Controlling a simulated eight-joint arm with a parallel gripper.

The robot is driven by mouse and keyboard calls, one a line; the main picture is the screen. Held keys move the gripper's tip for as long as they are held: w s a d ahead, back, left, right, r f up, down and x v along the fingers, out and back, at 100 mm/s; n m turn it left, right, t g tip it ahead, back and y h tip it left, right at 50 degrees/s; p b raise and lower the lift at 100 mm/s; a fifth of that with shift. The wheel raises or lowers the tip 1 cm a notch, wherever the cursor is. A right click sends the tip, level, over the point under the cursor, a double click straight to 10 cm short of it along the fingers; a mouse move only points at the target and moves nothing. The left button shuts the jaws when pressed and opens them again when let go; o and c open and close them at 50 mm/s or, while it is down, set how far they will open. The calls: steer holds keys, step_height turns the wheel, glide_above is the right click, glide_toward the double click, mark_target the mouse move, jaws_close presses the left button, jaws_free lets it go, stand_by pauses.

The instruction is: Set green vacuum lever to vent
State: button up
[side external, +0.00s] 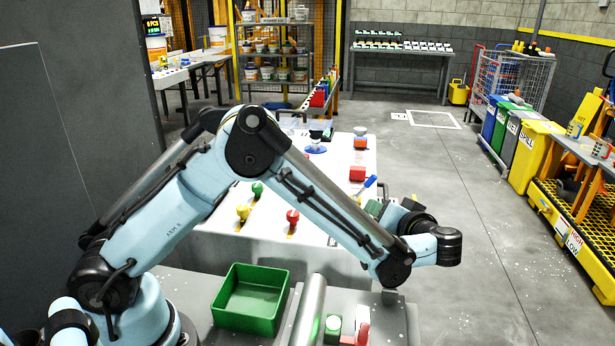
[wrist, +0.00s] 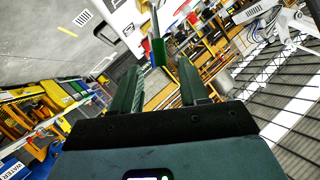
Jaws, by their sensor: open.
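In the side view a green round-topped knob (side external: 257,189) stands on the white table (side external: 225,230), with a yellow knob (side external: 243,212) and a red knob (side external: 293,216) near it. I cannot tell which way the green one is set. My gripper (side external: 374,208) is at the table's right edge, well to the right of these knobs. In the wrist view my gripper (wrist: 160,66) has its two dark fingers apart, with nothing held. A green piece on a grey rod (wrist: 158,50) shows beyond the fingertips; I cannot tell what it belongs to.
A green open bin (side external: 250,300) stands in front of the white table. The floor to the right is clear up to several coloured bins (side external: 530,155).

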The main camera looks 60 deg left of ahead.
mark_target(364, 213)
steer(key=x, duration=0.8)
jaws_close()
